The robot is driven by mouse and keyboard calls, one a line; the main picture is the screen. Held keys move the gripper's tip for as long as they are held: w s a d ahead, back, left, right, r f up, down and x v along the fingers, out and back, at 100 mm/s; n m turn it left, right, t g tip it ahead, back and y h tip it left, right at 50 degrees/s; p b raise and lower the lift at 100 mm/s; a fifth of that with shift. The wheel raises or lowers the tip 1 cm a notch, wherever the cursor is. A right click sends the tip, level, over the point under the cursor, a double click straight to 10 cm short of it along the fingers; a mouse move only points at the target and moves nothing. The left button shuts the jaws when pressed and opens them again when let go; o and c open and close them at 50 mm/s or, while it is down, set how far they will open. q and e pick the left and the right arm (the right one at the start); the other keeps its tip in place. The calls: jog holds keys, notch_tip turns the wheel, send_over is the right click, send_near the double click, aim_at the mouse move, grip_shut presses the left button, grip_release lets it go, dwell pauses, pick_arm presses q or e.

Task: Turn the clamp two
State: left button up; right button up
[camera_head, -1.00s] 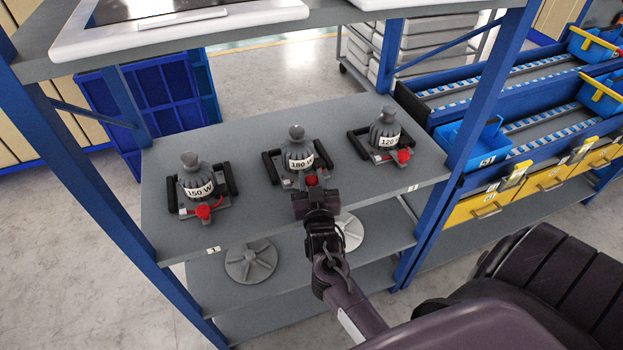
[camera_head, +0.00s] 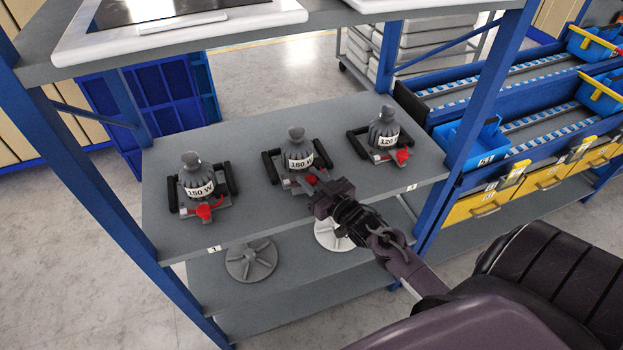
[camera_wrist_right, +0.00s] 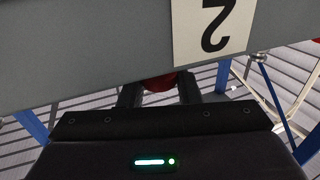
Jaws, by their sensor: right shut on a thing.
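Clamp two is the middle clamp (camera_head: 273,168) on the grey shelf, with black side bars and a grey bell-shaped body labelled 180 W (camera_head: 298,150). My right gripper (camera_head: 318,183) is at its front, reaching in from the lower right. It is shut on the clamp's red handle (camera_wrist_right: 158,86), which shows between the fingers in the right wrist view. In the head view the gripper mostly hides that handle. A label with an inverted 2 (camera_wrist_right: 214,28) is on the shelf edge in the right wrist view. My left gripper is out of view.
A 150 W clamp (camera_head: 196,178) stands at left and a 120 clamp (camera_head: 382,130) at right, both with red handles. Blue posts (camera_head: 108,200) flank the shelf (camera_head: 240,215). Blue bins (camera_head: 470,145) stand at right.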

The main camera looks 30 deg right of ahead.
jog(key=shift+f+n+y, duration=0.1)
jog(key=shift+n+y, duration=0.4)
jog(key=shift+y, duration=0.3)
jog(key=o, duration=0.9)
jog(key=shift+w, duration=0.15)
jog(key=shift+o, duration=0.2)
jog(key=shift+s+d+b, duration=0.2)
jog(key=shift+s+b, duration=0.1)
jog(key=shift+s, duration=1)
jog(key=shift+s+d+b, duration=0.25)
jog(key=shift+s+b, duration=0.1)
jog(key=shift+s, duration=0.9)
jog(key=shift+s+d+b, duration=0.2)
jog(key=shift+s+b, duration=0.1)
jog(key=shift+s, duration=1)
